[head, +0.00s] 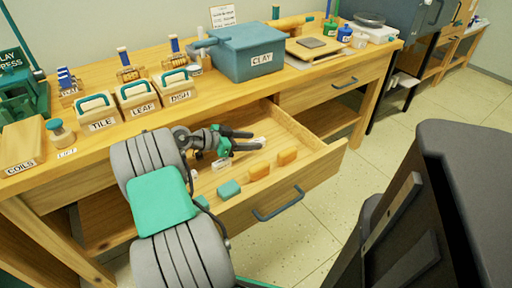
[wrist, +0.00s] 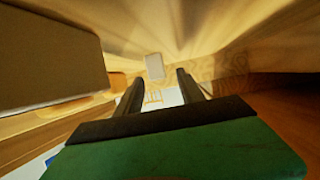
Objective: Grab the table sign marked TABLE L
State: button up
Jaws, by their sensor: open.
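My gripper (head: 253,139) is inside the open drawer (head: 328,165), its two dark fingers apart with nothing held. In the wrist view the gripper (wrist: 160,78) points along the drawer. A white card with dark markings (wrist: 160,97) lies low between the fingers, and a small pale block (wrist: 154,66) stands beyond the fingertips. In the head view a small white piece (head: 222,163) lies in the drawer beside the gripper, and another white piece (head: 260,140) is at the fingertips. I cannot read TABLE L on any of them.
A teal block (head: 229,189) and two orange blocks (head: 259,169) (head: 287,156) lie toward the drawer front. The drawer walls and the bench top (head: 112,132) bound the space. On the bench stand labelled holders (head: 137,99) and a CLAY bin (head: 247,52).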

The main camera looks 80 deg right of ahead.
aim_at(257, 141)
jog(key=x, duration=0.3)
jog(key=shift+s+d+f, duration=0.15)
jog(key=shift+s, duration=0.05)
grip_shut()
dwell(0.4)
